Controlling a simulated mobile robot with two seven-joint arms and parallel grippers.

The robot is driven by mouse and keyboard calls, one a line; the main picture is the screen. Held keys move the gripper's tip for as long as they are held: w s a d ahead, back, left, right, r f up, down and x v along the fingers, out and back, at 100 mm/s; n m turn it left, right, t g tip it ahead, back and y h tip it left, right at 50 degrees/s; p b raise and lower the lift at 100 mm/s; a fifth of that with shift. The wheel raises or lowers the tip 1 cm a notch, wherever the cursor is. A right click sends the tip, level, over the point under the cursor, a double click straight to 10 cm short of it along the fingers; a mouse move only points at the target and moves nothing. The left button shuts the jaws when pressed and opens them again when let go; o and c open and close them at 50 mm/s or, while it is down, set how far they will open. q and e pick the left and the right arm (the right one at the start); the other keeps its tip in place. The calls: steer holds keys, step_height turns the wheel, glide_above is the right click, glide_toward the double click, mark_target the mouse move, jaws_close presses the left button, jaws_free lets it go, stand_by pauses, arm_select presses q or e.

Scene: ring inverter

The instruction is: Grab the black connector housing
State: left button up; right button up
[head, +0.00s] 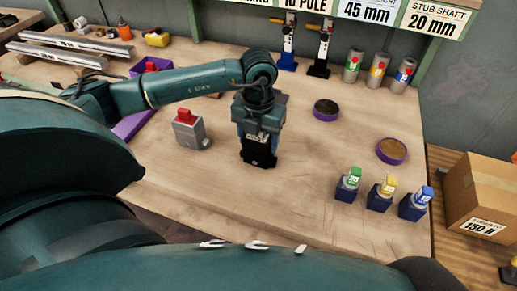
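My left gripper (259,160) points down over the middle of the wooden table, seen from behind and above. Its lower end is black, and I cannot tell whether it is open or shut. I cannot make out a black connector housing for certain; the dark shape at the gripper's lower end may be part of the gripper or a thing at its fingers. The table right under the gripper is hidden by it. My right gripper is not in view.
A grey block with a red top (190,131) stands left of the gripper. Three blue-based pieces with green, yellow and blue tops (379,196) stand front right. Three cans (378,70) stand at the back. The front middle is clear.

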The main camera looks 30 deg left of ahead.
arm_select(q)
steer(key=c, duration=0.7)
